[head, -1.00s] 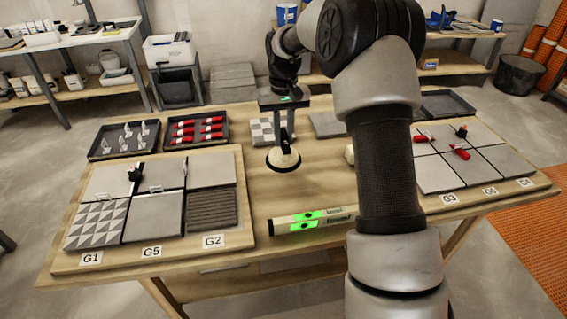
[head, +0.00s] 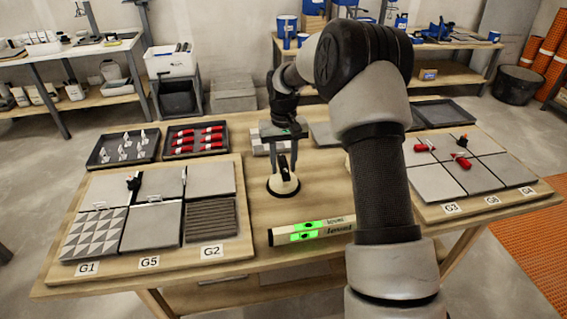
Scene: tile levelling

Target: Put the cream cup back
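The cream cup (head: 284,188) is a round cream suction pad with a black upright handle. It appears to stand on the bare wood of the table, right of the left tile board. My gripper (head: 285,172) is directly above it, pointing down. Its two fingers are spread, one on each side of the handle, with gaps showing between them and it. A small cream piece (head: 347,165) shows at the left edge of my arm; most of it is hidden.
A level with green windows (head: 308,232) lies in front of the cup, its right end behind my arm. Tile boards stand left (head: 232,255) and right (head: 430,211). Trays of clips (head: 92,161) and red wedges (head: 170,155) lie behind the left board. A checkered tile lies behind the gripper.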

